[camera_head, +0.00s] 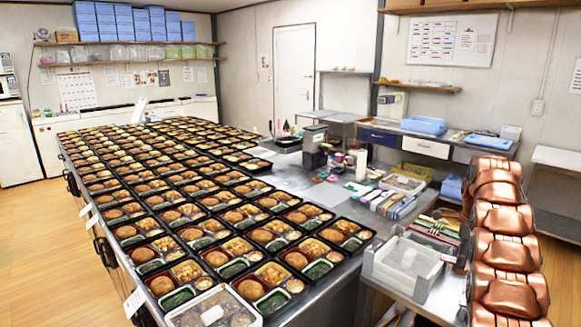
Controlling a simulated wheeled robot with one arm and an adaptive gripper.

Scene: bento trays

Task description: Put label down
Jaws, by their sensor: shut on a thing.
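Many black bento trays (190,234) stand in rows on the long metal table. They hold brown patties, greens and other food. The front tray (240,322) has a clear lid, with a small pale rectangle (212,314) on it that may be a label. White paper slips (134,302) hang along the table's left edge, and a white card stands tilted at the far end (139,110). My copper-coloured arm shows at the right edge. I cannot make out my gripper or anything held in it.
A white, clear-topped box (408,262) sits on a side stand at front right. Tools and containers (395,203) crowd the table's right part. A yellow basket (415,172) and blue bins (424,126) are behind. Open wooden floor (40,250) lies left of the table.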

